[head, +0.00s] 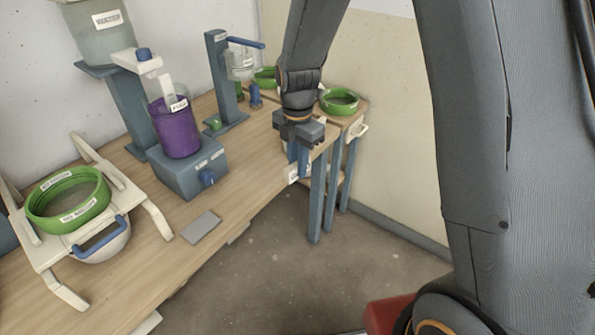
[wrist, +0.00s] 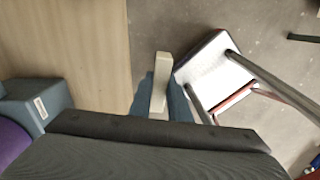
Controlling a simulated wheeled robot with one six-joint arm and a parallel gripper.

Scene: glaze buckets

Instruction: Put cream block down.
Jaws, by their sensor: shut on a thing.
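The cream block (wrist: 162,70) is a narrow pale bar, held between the two blue fingers of my gripper (wrist: 162,98) in the wrist view. In the head view my gripper (head: 297,163) points down near the front edge of the wooden workbench (head: 258,165). A pale piece at its fingertips looks like the same block (head: 291,174). In the wrist view the block appears over the floor, just right of the bench edge.
Bare bench lies left.

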